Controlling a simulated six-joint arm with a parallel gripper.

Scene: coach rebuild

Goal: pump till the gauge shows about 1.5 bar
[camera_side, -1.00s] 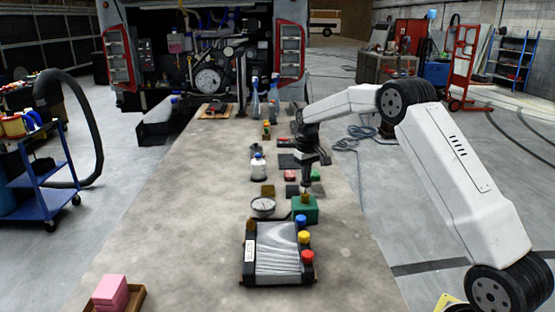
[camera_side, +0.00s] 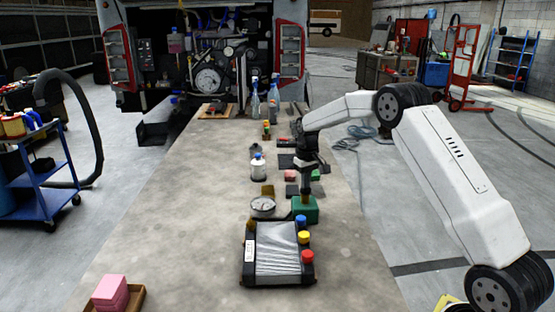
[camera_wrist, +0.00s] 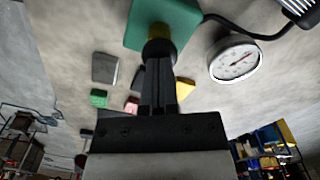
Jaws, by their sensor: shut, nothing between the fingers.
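The green pump block (camera_side: 306,212) stands on the bench behind the radiator-like unit; it also shows at the top of the wrist view (camera_wrist: 182,18). Its round brass-coloured plunger (camera_wrist: 160,31) is at my fingertips. My gripper (camera_side: 304,193) is shut and empty, pointing down directly over the pump, its fingertips (camera_wrist: 158,60) at the plunger top and apparently touching it. The numbers are too small to read.
The radiator-like unit (camera_side: 277,248) with blue, yellow and red caps stands in front of the pump. A dark hose (camera_wrist: 245,32) runs beside the gauge. A white bottle (camera_side: 258,168) and small coloured blocks lie behind.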

